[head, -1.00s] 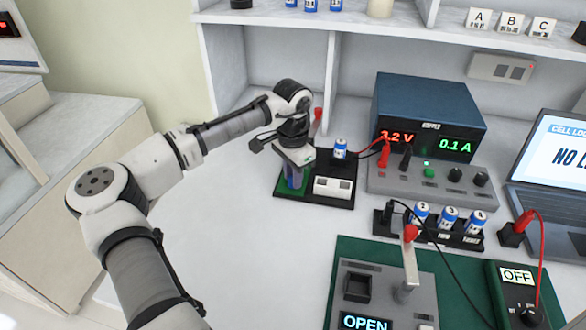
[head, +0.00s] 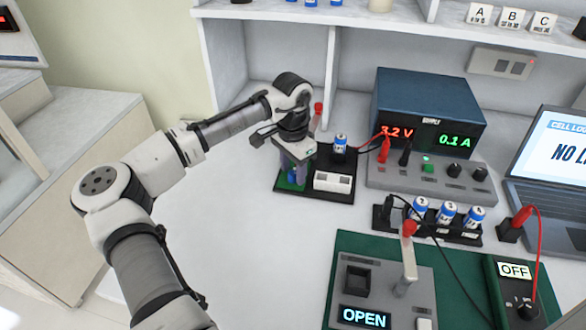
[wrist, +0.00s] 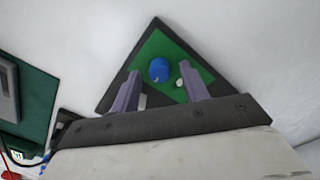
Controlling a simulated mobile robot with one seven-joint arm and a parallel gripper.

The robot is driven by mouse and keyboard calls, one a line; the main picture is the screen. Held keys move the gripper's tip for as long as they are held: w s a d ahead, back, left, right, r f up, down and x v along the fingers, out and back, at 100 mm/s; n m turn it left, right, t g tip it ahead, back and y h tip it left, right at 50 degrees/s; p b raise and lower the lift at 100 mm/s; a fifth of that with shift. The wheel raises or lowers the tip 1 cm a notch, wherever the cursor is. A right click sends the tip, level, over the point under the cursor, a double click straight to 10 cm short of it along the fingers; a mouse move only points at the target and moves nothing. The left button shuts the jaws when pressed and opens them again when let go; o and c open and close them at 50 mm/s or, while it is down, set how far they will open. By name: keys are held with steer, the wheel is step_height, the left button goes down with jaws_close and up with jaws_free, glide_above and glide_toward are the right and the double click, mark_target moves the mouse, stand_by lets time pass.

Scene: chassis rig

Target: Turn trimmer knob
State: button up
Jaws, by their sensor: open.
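The blue trimmer knob (wrist: 159,70) is a round cap on a green circuit board (wrist: 152,47) in the wrist view. My gripper (wrist: 158,67) is open, with one purple finger to either side of the knob and a gap on both sides. In the head view my gripper (head: 292,176) points down over the left part of the black base plate (head: 318,194), where the green board is. The knob is mostly hidden by the fingers there. I cannot tell how far down the fingertips reach beside it.
A small pale part (wrist: 180,82) sits on the board close to the right finger. On the same base stand a blue-white cell (head: 340,143) and a white block (head: 333,182). The blue supply (head: 432,100) is to the right. White bench is clear left and in front.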

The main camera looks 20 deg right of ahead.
mark_target(293, 172)
step_height(293, 172, up, 13)
steer(key=shift+r, duration=0.2)
stand_by(0.6)
